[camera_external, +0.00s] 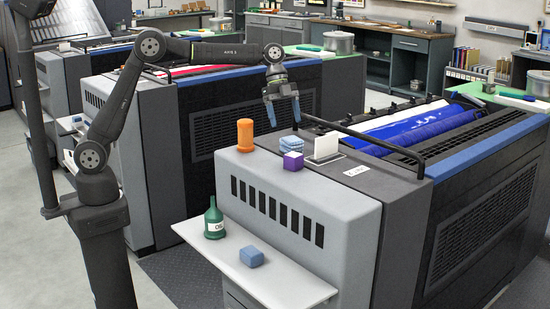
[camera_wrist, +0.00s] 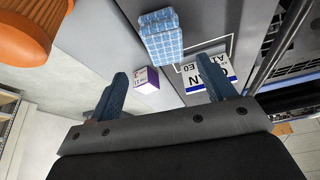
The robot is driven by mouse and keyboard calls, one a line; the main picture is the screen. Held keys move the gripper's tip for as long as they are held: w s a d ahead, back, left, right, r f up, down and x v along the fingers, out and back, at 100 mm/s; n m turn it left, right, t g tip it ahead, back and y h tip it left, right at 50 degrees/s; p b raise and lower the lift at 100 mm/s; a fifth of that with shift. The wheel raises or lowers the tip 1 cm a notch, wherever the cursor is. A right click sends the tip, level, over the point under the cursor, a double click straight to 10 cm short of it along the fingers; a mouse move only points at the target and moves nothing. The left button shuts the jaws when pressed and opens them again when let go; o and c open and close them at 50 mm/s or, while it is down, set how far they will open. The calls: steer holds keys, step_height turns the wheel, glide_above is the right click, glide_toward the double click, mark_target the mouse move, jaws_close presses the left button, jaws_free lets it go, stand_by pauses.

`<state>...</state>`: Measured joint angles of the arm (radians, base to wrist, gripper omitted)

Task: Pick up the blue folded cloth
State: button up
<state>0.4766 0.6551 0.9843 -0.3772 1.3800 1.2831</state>
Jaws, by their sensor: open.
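A blue folded cloth (camera_external: 291,144) lies on top of the grey ink unit, just behind a purple box (camera_external: 293,161). In the wrist view the cloth (camera_wrist: 161,37) shows a light blue check pattern, near the top centre, beyond my fingertips. My gripper (camera_external: 282,112) hangs above the unit top, pointing down, a little above the cloth in the external view. In the wrist view its blue fingers (camera_wrist: 166,84) are spread apart with nothing between them gripped. The purple and white box (camera_wrist: 147,79) shows between and below the fingers.
An orange container (camera_external: 245,135) stands left of the cloth and shows at the wrist view's upper left (camera_wrist: 25,28). A white card (camera_external: 326,146) stands to the right, near a dark rail (camera_external: 365,137). A green bottle (camera_external: 213,218) and a plain blue block (camera_external: 250,256) are on the lower shelf (camera_external: 290,282).

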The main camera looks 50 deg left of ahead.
mark_target(291, 138)
steer(key=x, duration=0.9)
steer(key=shift+w, duration=0.35)
steer(key=c, duration=1)
